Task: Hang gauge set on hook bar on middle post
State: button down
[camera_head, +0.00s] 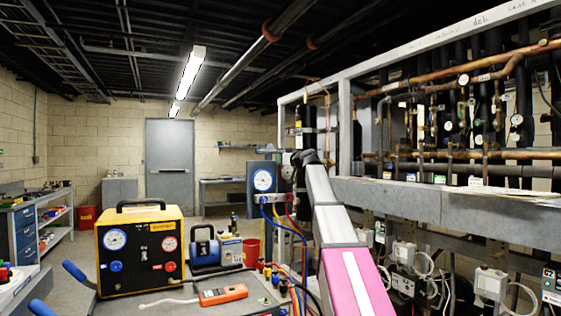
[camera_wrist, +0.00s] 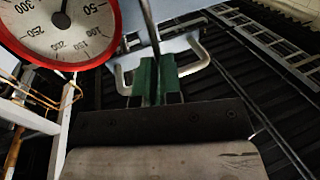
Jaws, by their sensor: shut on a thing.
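The gauge set has a blue-rimmed gauge (camera_head: 263,181) and hangs in the air at the far end of my arm, with blue, yellow and red hoses running down. Its red-rimmed gauge (camera_wrist: 65,25) fills the upper left of the wrist view. My gripper (camera_wrist: 157,78) has its green pads closed together around a thin metal hanger on the gauge set. In the head view my arm hides the gripper's fingers. A grey upright post (camera_head: 345,125) of the rack stands just right of my arm's end. I cannot make out the hook bar.
The rack's long grey beam (camera_head: 450,198) and copper pipes (camera_head: 465,75) fill the right side. Open floor lies beyond, towards the grey door (camera_head: 170,165).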

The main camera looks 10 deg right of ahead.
aim_at(277, 151)
jog(key=shift+r, duration=1.8)
jog(key=shift+s+d, duration=0.1)
jog(key=shift+s, duration=0.2)
jog(key=shift+s+d, duration=0.2)
jog(key=shift+s, duration=0.5)
jog(key=shift+s+d, duration=0.25)
jog(key=shift+s, duration=0.4)
jog(key=shift+s+d, duration=0.2)
jog(key=shift+s, duration=0.65)
jog(key=s+d, duration=0.2)
jog(key=s, duration=0.5)
jog(key=shift+s+d, duration=0.2)
jog(key=shift+d, duration=0.05)
dwell(0.4)
dwell(1.1)
